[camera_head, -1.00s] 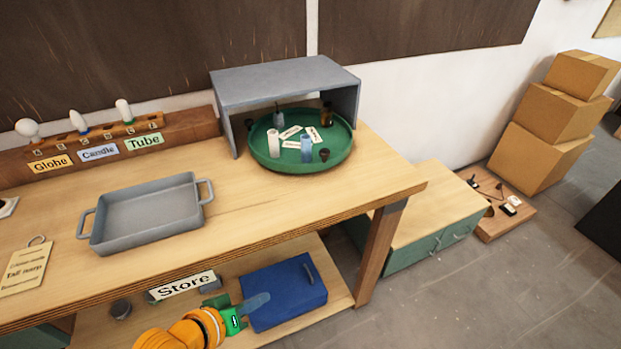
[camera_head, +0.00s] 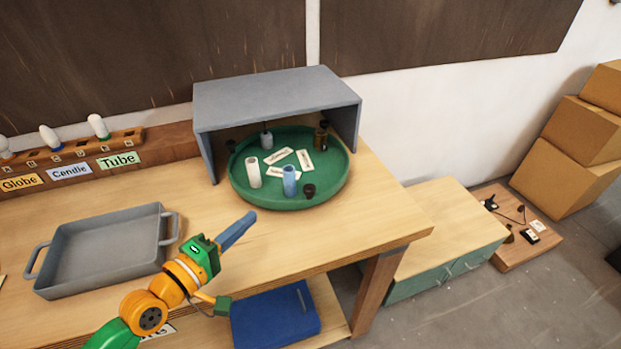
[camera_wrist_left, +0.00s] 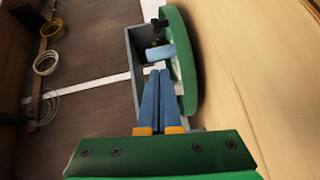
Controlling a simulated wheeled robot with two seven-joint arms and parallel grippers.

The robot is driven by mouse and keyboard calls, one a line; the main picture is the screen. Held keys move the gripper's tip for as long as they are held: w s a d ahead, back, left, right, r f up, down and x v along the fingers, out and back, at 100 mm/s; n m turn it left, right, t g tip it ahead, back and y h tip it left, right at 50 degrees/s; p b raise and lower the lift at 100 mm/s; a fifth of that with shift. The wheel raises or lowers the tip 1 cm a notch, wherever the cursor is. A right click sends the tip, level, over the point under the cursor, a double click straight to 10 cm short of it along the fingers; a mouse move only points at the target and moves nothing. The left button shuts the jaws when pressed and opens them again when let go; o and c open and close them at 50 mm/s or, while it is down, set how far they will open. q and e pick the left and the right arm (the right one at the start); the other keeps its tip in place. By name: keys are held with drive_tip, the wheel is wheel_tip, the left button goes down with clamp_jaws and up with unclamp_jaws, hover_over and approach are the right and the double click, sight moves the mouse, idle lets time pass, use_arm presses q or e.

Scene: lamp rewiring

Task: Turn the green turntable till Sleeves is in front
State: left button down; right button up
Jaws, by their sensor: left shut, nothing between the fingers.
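The green turntable (camera_head: 330,186) stands on the bench, partly under a grey shelf cover (camera_head: 275,90). On it are a white cylinder (camera_head: 253,172), a blue cylinder (camera_head: 290,181), a grey-blue bottle (camera_head: 266,140), a dark brown bottle (camera_head: 320,138), small dark knobs (camera_head: 309,190) and several white labels (camera_head: 304,160) too small to read. My left gripper (camera_head: 250,218) is shut and empty above the bench, left of and in front of the turntable, apart from it. In the left wrist view the shut blue fingers (camera_wrist_left: 158,75) point toward the turntable rim (camera_wrist_left: 182,60). My right gripper is not in view.
A grey tray (camera_head: 170,235) with handles stands left of my left arm. Bulbs in a wooden rack (camera_head: 75,153) are at the back left. A blue case (camera_head: 275,318) lies on the lower shelf. The bench right of the turntable is clear.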

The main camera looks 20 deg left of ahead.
use_arm(q)
drive_tip(key=shift+w+d, duration=0.1)
drive_tip(key=shift+w, duration=0.3)
drive_tip(key=x, duration=0.3)
drive_tip(key=p+x, duration=0.1)
drive_tip(key=x, duration=0.3)
drive_tip(key=shift+r, duration=0.2)
drive_tip(key=d, duration=0.1)
drive_tip(key=w+d+p, duration=0.1)
drive_tip(key=w+d, duration=0.1)
drive_tip(key=shift+w+f+p, duration=0.25)
drive_tip(key=shift+f+p, duration=0.05)
drive_tip(key=shift+p, duration=0.1)
drive_tip(key=shift+d, duration=0.4)
drive_tip(key=shift+f, duration=0.1)
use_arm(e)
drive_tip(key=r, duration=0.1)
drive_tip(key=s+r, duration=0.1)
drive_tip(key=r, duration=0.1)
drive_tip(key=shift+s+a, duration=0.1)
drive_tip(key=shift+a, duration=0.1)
use_arm(q)
drive_tip(key=shift+w, duration=0.1)
